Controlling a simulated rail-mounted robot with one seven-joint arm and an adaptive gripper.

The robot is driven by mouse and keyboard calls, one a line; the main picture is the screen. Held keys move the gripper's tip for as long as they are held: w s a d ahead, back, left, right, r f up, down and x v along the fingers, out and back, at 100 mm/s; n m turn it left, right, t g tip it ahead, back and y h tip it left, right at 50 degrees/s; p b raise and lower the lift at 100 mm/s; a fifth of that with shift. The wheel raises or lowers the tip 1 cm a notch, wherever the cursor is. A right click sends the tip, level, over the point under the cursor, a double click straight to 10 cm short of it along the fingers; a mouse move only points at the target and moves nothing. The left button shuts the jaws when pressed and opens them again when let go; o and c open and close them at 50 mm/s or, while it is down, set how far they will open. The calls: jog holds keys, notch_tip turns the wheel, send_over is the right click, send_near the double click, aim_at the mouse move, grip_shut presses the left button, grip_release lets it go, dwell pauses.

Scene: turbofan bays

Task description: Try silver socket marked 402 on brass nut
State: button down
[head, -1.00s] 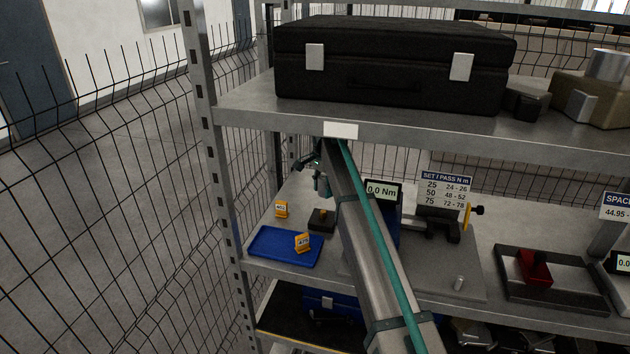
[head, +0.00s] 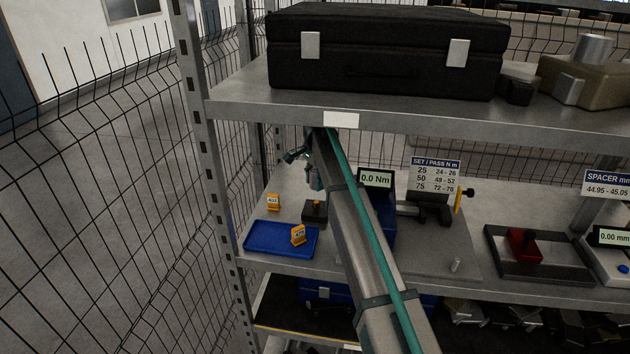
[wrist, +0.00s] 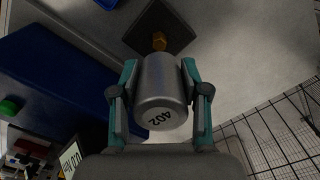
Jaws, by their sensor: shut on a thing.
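My gripper (wrist: 160,92) is shut on a silver socket (wrist: 162,88), with 402 printed on its near end face. In the wrist view the brass nut (wrist: 159,41) stands on a dark square block (wrist: 180,28), just beyond the socket's far end; whether they touch I cannot tell, but the nut is not covered. In the head view my gripper (head: 312,178) hangs above the dark block (head: 314,215) with the brass nut (head: 316,203) on it. The socket is hard to make out there.
A 0.0 Nm display (head: 375,178) stands to the right. The upper shelf (head: 420,112) passes overhead.

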aim_at(315, 202)
jog(key=shift+d+f+b, duration=0.15)
jog(key=shift+f+b, duration=0.15)
jog(key=shift+f, duration=0.15)
jog(key=shift+f+b, duration=1.05)
jog(key=shift+f, duration=1.2)
jog(key=shift+f, duration=1.65)
dwell(1.0)
jog(key=shift+r, duration=0.1)
dwell(0.8)
jog(key=shift+r+p, duration=1.65)
jog(key=shift+r, duration=1.3)
jog(key=shift+f, duration=0.15)
